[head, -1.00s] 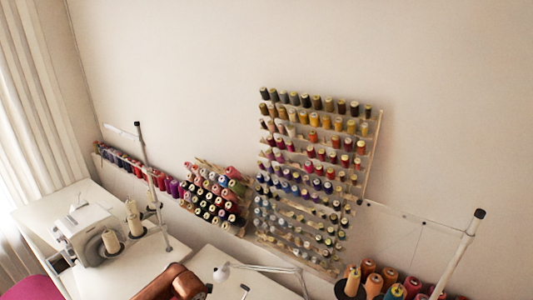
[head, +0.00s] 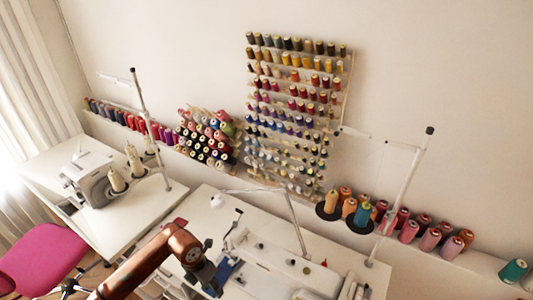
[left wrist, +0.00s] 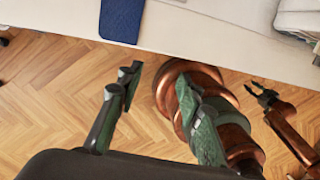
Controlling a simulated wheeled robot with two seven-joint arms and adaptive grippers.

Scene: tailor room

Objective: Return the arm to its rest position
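My left arm, copper-brown, reaches in from the bottom left of the head view, over the front of the white sewing table (head: 205,205). My left gripper (left wrist: 158,82) shows in the left wrist view with its two green-and-black fingers wide apart and nothing held between them. It is above the wood floor, just off the table's front edge. My right gripper (left wrist: 260,92) shows small at the right of the left wrist view, its dark fingers apart and empty, below the table edge. It is not seen in the head view.
A white sewing machine (head: 285,270) and thread stand occupy the table. A second machine (head: 95,180) stands on the left table. A pink chair (head: 45,250) is at the left. Thread racks (head: 295,120) line the wall.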

